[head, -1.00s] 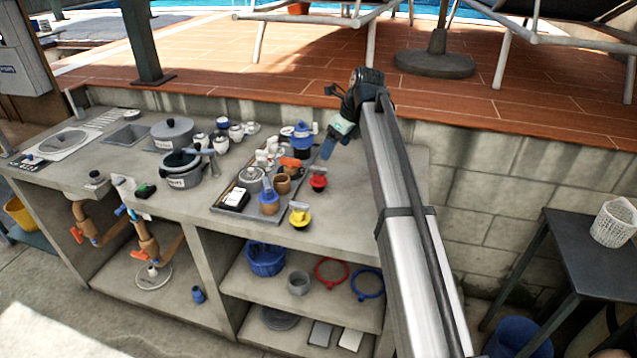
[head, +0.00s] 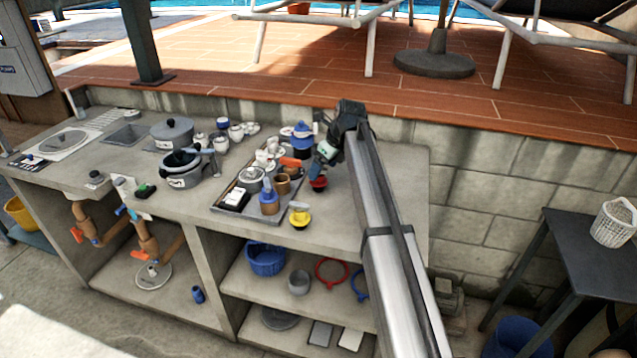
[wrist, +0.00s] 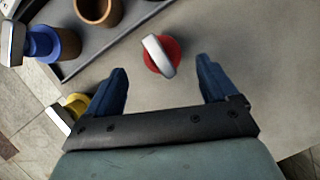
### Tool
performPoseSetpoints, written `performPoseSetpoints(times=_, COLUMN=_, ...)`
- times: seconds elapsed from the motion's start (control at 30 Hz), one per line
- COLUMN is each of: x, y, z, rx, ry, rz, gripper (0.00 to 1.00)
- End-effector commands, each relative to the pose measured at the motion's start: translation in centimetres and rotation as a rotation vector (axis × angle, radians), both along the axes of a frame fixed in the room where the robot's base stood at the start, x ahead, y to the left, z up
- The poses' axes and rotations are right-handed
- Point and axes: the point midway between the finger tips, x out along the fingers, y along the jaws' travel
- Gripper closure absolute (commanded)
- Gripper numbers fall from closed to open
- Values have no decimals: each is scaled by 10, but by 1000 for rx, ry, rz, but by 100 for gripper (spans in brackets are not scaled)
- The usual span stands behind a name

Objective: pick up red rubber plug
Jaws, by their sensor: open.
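The red rubber plug (wrist: 172,50) has a round red body with a pale ring-like handle on top. It stands on the grey counter, to the right of the tray. In the head view the plug (head: 318,185) is partly covered by my gripper (head: 318,172), which hangs just over it. In the wrist view my gripper (wrist: 162,85) is open, with blue fingers apart and nothing between them. The plug lies a little beyond the fingertips, roughly between their lines.
A yellow plug (head: 300,217) stands in front of the tray (head: 226,207), which holds cups, a blue-and-tan piece (head: 269,202) and other small items. A blue-topped container (head: 302,138) stands behind the plug. The counter right of the plug is clear.

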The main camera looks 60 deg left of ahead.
Motion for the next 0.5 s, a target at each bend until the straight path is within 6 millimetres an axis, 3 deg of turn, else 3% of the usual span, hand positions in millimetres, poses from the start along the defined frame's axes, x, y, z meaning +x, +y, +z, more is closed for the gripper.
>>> performPoseSetpoints(times=0.3, x=-5, y=17, z=-36, rx=-1, ry=0, rz=1, gripper=14)
performPoseSetpoints(times=0.5, x=-5, y=17, z=-39, rx=0, ry=0, rz=0, gripper=14)
